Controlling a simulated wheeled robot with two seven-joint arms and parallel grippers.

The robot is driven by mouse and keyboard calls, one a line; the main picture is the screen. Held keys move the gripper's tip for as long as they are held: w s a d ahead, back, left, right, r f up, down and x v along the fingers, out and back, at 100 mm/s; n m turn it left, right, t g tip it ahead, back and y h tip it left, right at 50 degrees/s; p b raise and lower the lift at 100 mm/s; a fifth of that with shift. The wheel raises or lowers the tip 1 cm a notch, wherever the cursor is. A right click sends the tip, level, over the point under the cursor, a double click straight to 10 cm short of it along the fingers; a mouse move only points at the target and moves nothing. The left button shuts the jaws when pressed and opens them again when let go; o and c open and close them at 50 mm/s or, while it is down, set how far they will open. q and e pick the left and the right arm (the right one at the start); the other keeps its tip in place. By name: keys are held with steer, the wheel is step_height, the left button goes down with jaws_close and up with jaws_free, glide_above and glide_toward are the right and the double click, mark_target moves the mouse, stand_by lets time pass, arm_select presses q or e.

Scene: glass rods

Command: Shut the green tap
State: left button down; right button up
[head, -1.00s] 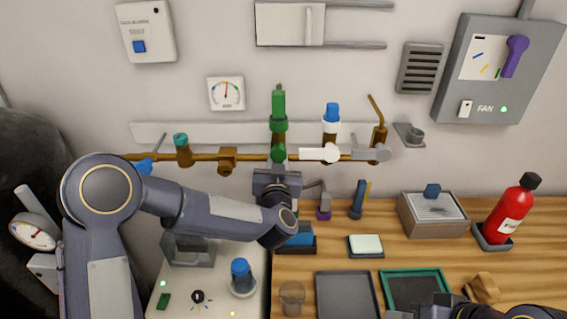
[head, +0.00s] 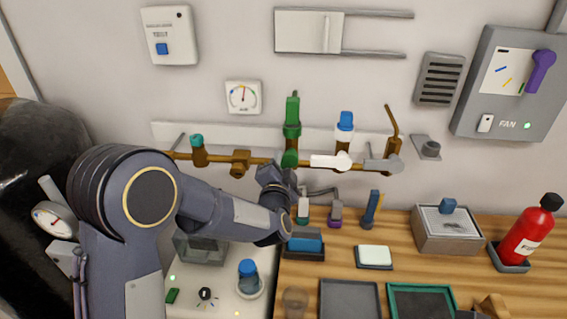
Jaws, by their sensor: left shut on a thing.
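The green tap (head: 292,115) stands upright on the brown pipe along the wall, with its round green hub (head: 289,158) at pipe height. My left gripper (head: 276,178) is just below and left of the hub, tilted, and is shut on the tap's handle. The handle is mostly hidden by the fingers, so its exact angle cannot be told. A white tap with a blue top (head: 344,128) is beside it on the right, with its white lever (head: 325,161) lying level.
A grey-levered tap (head: 383,165) and a teal-topped valve (head: 198,150) share the pipe. A red extinguisher (head: 527,235) stands far right.

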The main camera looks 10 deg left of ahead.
arm_select(q)
steer(key=m, duration=0.1)
steer(key=r+m+p, duration=0.1)
steer(key=m, duration=0.1)
steer(key=shift+a+m, duration=0.15)
steer(key=shift+m, duration=0.15)
steer(key=shift+a+r+m+p, duration=0.1)
steer(key=shift+r+m+p, duration=0.15)
steer(key=shift+m+p, duration=0.9)
steer(key=shift+m, duration=0.45)
steer(key=c, duration=1.2)
jaws_free()
steer(key=s+b, duration=0.2)
steer(key=s, duration=0.6)
steer(key=shift+w, duration=0.1)
